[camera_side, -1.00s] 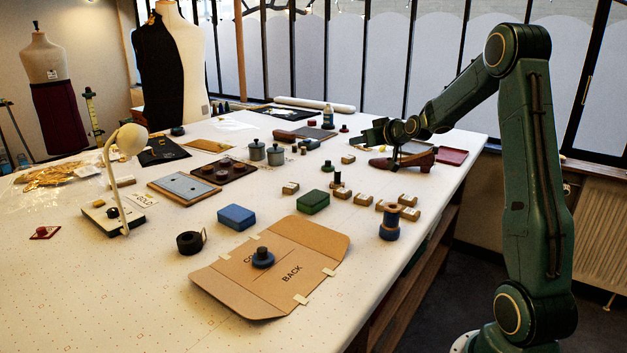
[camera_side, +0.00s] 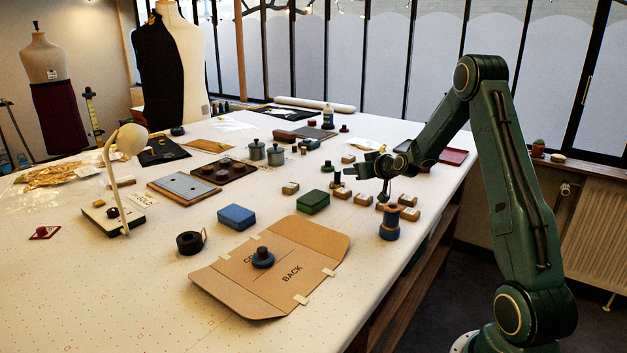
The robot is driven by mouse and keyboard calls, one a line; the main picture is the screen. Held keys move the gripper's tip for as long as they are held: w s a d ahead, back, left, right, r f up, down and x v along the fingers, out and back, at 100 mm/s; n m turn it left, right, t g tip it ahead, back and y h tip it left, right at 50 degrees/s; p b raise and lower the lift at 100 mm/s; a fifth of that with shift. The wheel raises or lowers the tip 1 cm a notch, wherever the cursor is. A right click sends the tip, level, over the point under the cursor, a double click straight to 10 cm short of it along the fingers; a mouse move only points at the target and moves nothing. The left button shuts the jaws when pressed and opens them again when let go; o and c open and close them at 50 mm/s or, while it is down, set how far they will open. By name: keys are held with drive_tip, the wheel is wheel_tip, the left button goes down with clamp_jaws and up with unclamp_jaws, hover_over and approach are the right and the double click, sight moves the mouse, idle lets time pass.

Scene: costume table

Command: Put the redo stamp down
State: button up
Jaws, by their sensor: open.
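My gripper (camera_side: 383,194) is open and points down, low over the right part of the table, among small tan wooden blocks. Nothing clear shows between its fingers. I cannot read any label that marks the redo stamp. A dark knobbed piece that looks like a stamp (camera_side: 262,258) stands on the open brown cardboard folder (camera_side: 225,277), well to the left and front of my gripper. A small red-based, stamp-like piece (camera_side: 45,232) lies at the far left. A small dark upright piece (camera_side: 336,179) stands just left of my gripper.
A blue spool (camera_side: 389,225) stands close in front of my gripper. Wooden blocks (camera_side: 408,214) lie around it. A green box (camera_side: 314,202) and a blue box (camera_side: 237,217) stand to the left. A lamp (camera_side: 126,140) rises at left. The front left table is clear.

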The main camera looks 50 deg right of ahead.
sight(338, 171)
drive_tip(key=shift+x, duration=2.15)
drive_tip(key=shift+x, duration=2.65)
drive_tip(key=shift+s+f, duration=0.1)
drive_tip(key=shift+s, duration=0.05)
drive_tip(key=shift+c, duration=0.5)
clamp_jaws()
